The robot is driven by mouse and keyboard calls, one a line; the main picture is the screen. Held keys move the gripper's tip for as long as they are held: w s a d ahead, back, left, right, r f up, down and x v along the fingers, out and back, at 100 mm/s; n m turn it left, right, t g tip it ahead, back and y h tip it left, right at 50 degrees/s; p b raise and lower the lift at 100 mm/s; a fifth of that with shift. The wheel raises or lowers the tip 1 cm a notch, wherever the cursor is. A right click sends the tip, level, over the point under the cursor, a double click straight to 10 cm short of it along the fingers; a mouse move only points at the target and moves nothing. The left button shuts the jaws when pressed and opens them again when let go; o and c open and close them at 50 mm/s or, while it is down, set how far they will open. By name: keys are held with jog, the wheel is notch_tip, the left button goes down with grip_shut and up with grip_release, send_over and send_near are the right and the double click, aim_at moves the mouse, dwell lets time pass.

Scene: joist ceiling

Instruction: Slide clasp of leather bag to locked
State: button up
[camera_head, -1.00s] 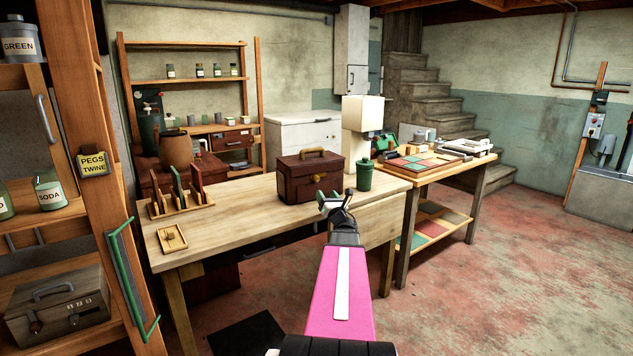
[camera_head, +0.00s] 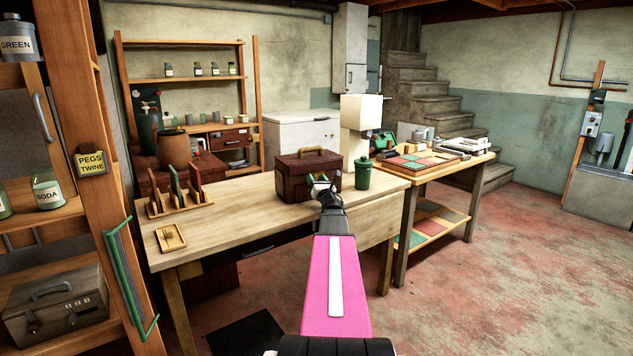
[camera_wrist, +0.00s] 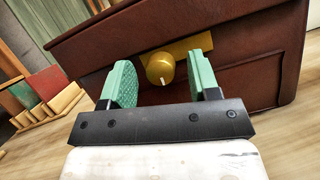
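The brown leather bag (camera_head: 293,177) stands upright on the wooden workbench, its handle on top. In the wrist view the bag (camera_wrist: 250,50) fills the upper part, with a brass clasp plate (camera_wrist: 200,43) on its front face. A round brass knob (camera_wrist: 160,68) with a pale mark sits at the plate's left part. My gripper (camera_wrist: 165,82) is open, with one green finger on each side of the knob and a gap to each. In the head view my gripper (camera_head: 322,188) is at the bag's front right and hides the clasp.
A green lidded canister (camera_head: 363,173) stands close to the bag's right. A wooden rack with upright panels (camera_head: 178,203) and a small wooden tray (camera_head: 171,237) are on the left of the workbench (camera_head: 235,225). The bench is bare in front of the bag.

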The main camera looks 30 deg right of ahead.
grip_shut()
jog(key=shift+s+d, duration=0.1)
jog(key=shift+d, duration=1.95)
jog(key=shift+o, duration=0.7)
grip_release()
jog(key=v, duration=1.1)
